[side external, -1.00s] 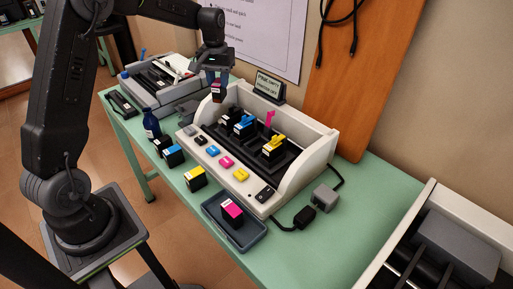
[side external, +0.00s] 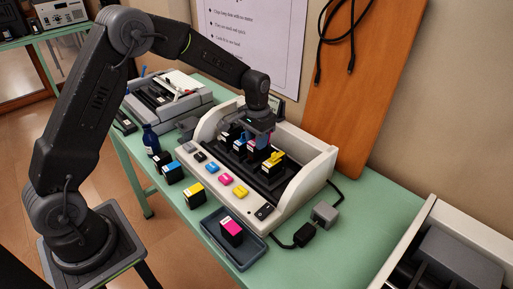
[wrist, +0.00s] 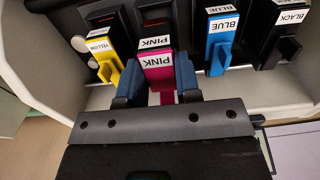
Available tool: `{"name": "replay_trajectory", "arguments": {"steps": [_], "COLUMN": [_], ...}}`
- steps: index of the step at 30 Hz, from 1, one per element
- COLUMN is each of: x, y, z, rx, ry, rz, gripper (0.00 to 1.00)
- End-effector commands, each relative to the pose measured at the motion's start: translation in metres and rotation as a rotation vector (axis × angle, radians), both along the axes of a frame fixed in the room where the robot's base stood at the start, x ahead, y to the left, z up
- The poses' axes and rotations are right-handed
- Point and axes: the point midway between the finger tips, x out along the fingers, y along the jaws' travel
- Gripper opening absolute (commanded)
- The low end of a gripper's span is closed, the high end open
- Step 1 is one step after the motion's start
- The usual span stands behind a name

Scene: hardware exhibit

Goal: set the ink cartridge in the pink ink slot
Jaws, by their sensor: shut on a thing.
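My gripper (side external: 260,139) is over the printer's (side external: 320,163) cartridge bay, pointing down. In the wrist view its blue-padded fingers (wrist: 158,80) are shut on a pink ink cartridge (wrist: 156,63), one on each side. The cartridge has white PINK labels. It lies in line with the pink ink slot, between the yellow cartridge (wrist: 105,50) and the blue cartridge (wrist: 221,40). The slot itself is hidden under the cartridge and gripper. I cannot tell whether the cartridge is fully seated. A pink lever (wrist: 167,98) shows just behind the cartridge, close to my gripper.
The black cartridge (wrist: 285,35) sits beyond the blue one. A tray (side external: 252,258) in front holds another pink cartridge (side external: 232,231). Several loose cartridges and a dark blue bottle (side external: 151,139) stand along the table's left. The bay's white walls stand close around my gripper.

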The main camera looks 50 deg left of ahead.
Motion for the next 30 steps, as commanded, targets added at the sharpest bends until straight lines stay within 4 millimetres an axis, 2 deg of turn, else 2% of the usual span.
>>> {"name": "replay_trajectory", "arguments": {"steps": [6,21,22,30], "x": [-0.001,0.000,0.000,0.000], "y": [0.000,0.000,0.000,0.000], "z": [-0.030,-0.038,-0.038,-0.038], "rx": [0.000,0.000,0.000,0.000], "ry": [0.004,0.001,0.001,0.001], "rz": [0.001,0.002,0.002,0.002], "gripper": [0.04,0.04,0.32,0.56]}}
